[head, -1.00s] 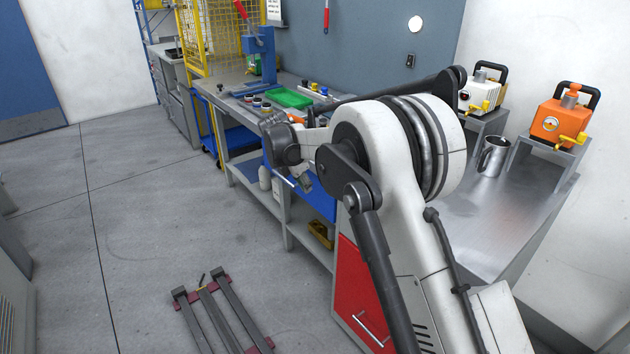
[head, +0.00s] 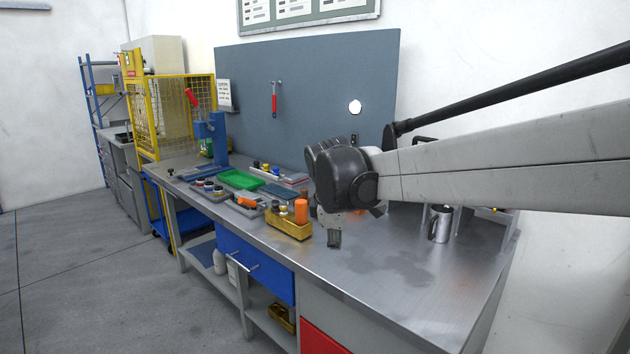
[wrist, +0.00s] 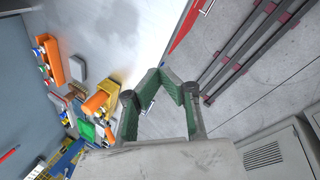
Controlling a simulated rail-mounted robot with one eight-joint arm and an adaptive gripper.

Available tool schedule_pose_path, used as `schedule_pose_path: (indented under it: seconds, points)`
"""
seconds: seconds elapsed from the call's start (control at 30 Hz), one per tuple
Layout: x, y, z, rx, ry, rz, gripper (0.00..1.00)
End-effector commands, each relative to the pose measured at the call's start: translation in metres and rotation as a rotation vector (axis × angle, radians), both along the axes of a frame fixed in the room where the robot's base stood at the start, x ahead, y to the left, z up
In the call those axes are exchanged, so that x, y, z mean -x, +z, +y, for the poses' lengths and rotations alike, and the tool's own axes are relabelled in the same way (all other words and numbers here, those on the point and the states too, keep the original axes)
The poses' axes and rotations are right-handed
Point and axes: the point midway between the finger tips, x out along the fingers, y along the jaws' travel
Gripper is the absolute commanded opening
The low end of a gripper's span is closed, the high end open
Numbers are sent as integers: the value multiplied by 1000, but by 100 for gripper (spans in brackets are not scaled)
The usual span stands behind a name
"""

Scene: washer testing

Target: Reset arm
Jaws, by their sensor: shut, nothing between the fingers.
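My gripper (head: 334,240) hangs below the dark wrist joint in the head view, over the metal workbench (head: 400,290). Only a small part of it shows there, under my pale arm, which reaches in from the right. In the wrist view my gripper (wrist: 160,76) has its green-lined fingers meeting at the tips, with nothing between them. The fingers are apart from the items on the bench.
A yellow bin (head: 290,228) with an orange cylinder (head: 301,211) stands left of my gripper. A green tray (head: 241,179) and a blue press (head: 210,135) are farther back. A metal mug (head: 440,223) stands right, under my arm. The front right bench top is clear.

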Motion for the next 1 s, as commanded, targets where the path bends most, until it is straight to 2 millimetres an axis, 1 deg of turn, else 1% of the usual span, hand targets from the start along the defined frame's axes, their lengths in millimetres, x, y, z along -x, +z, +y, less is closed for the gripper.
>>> schedule_pose_path:
  seconds: [0.03, 0.2, 0.33, 0.47, 0.63, 0.77, 0.9, 1.0]
  points:
    - [14, 6, -12, -25, -47, -11, 0]
    - [56, 20, -44, -122, -221, -54, 0]
    - [90, 25, -66, -197, -352, -85, 0]
    - [125, 27, -86, -274, -484, -116, 0]
    - [170, 23, -108, -378, -656, -155, 0]
    - [204, 15, -122, -460, -785, -183, 0]
    - [239, 1, -135, -550, -925, -212, 0]
    - [261, -9, -143, -612, -1020, -233, 0]
